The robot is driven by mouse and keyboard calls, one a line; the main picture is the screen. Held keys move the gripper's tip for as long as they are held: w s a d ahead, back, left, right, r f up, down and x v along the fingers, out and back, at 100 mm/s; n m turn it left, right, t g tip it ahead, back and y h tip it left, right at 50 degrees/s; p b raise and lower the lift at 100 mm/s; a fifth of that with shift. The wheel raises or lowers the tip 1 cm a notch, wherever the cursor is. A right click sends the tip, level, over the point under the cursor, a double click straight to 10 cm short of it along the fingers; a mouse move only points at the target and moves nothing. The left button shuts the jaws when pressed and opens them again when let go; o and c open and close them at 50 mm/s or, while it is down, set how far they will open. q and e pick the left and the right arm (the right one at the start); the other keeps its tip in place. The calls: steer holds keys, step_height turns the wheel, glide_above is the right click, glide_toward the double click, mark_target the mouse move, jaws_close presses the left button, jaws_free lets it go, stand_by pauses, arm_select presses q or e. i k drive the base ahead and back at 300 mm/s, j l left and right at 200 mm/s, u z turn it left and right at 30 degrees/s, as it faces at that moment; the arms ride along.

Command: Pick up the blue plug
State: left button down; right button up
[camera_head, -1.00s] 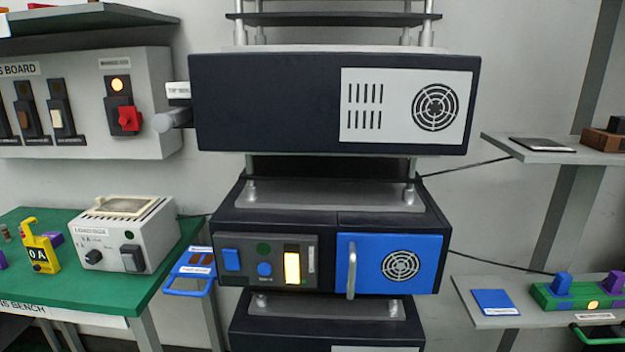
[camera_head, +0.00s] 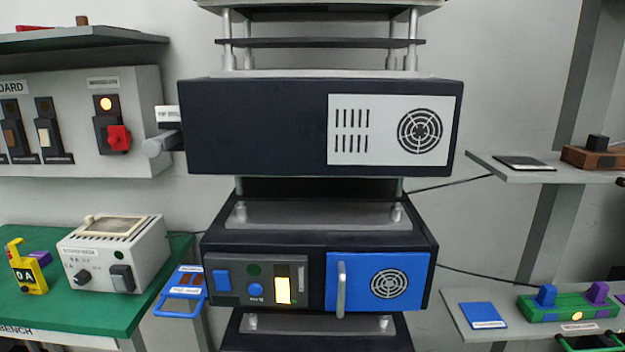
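A blue plug (camera_head: 546,295) stands upright in a green block (camera_head: 540,314) on the lower right shelf. A purple plug (camera_head: 597,292) stands beside it to the right in the same block. A small yellow light glows on the front of the block. Neither of my grippers shows in the head view.
A blue flat pad (camera_head: 483,315) lies left of the green block on the grey shelf (camera_head: 462,322). A dark rack unit with a blue door (camera_head: 375,282) stands in the middle. A green bench (camera_head: 110,308) with a grey box (camera_head: 115,258) is at left. An upper right shelf (camera_head: 515,174) hangs above.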

mark_target(547, 294)
steer(key=z, duration=1.35)
steer(key=i+l+u, duration=0.1)
steer(key=l, duration=0.3)
steer(key=i, duration=0.1)
